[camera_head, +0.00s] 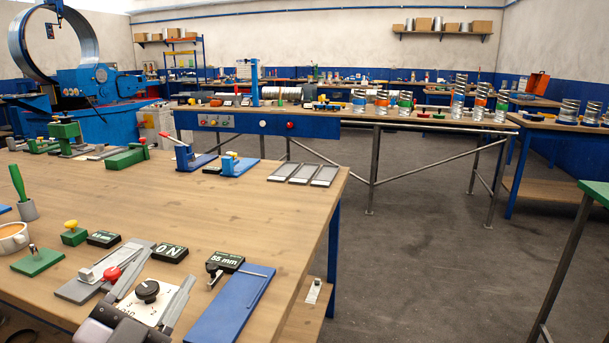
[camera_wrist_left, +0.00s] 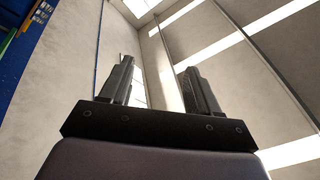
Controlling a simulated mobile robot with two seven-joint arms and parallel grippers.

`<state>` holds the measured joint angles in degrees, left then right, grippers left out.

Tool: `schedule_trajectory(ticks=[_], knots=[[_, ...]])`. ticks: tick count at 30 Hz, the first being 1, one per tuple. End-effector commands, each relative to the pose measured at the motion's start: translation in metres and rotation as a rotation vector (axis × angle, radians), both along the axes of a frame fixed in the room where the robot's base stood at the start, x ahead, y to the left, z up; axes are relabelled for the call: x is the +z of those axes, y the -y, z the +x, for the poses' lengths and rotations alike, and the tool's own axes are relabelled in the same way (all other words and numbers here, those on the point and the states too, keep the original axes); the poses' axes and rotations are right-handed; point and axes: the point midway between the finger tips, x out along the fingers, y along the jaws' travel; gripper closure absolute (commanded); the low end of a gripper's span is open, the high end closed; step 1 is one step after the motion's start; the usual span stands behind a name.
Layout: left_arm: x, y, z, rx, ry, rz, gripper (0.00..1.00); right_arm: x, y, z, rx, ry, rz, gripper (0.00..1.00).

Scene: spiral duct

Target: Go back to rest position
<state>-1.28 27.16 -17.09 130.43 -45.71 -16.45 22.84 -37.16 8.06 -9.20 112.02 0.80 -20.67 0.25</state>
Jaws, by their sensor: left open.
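My left gripper (camera_head: 152,291) shows at the bottom of the head view, above the front part of the wooden workbench (camera_head: 190,215). Its two grey fingers are spread apart with nothing held between them. Behind and between the fingers is a white plate with a black dial (camera_head: 147,291). In the left wrist view the two dark fingers of my left gripper (camera_wrist_left: 160,82) stand apart, with only wall and ceiling beyond them. My right gripper does not show.
Floor (camera_head: 430,250) is clear right of the bench. A green-topped table (camera_head: 595,192) stands at the right edge.

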Motion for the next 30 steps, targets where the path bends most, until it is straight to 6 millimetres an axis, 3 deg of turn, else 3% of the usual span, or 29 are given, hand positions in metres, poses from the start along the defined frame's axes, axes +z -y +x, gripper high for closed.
schedule_trajectory(ticks=[3, 7, 12, 15, 21, 27, 30], knots=[[-0.048, -0.032, -0.002, 0.158, -0.23, -0.147, 0.38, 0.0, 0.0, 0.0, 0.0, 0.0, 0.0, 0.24], [-0.11, -0.057, -0.019, 0.305, -0.513, -0.263, 0.38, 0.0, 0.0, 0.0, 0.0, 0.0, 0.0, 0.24], [-0.192, -0.069, -0.07, 0.443, -0.918, -0.358, 0.38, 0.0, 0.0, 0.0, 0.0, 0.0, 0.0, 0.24], [-0.227, -0.066, -0.104, 0.481, -1.12, -0.382, 0.38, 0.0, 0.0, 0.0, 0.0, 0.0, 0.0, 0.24], [-0.267, -0.054, -0.165, 0.503, -1.431, -0.398, 0.38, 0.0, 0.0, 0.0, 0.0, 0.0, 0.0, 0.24], [-0.288, -0.039, -0.222, 0.486, -1.693, -0.395, 0.38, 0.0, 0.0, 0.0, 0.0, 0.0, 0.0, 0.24], [-0.292, -0.037, -0.211, 0.465, -1.653, -0.401, 0.38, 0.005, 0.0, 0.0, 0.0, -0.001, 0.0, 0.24]])
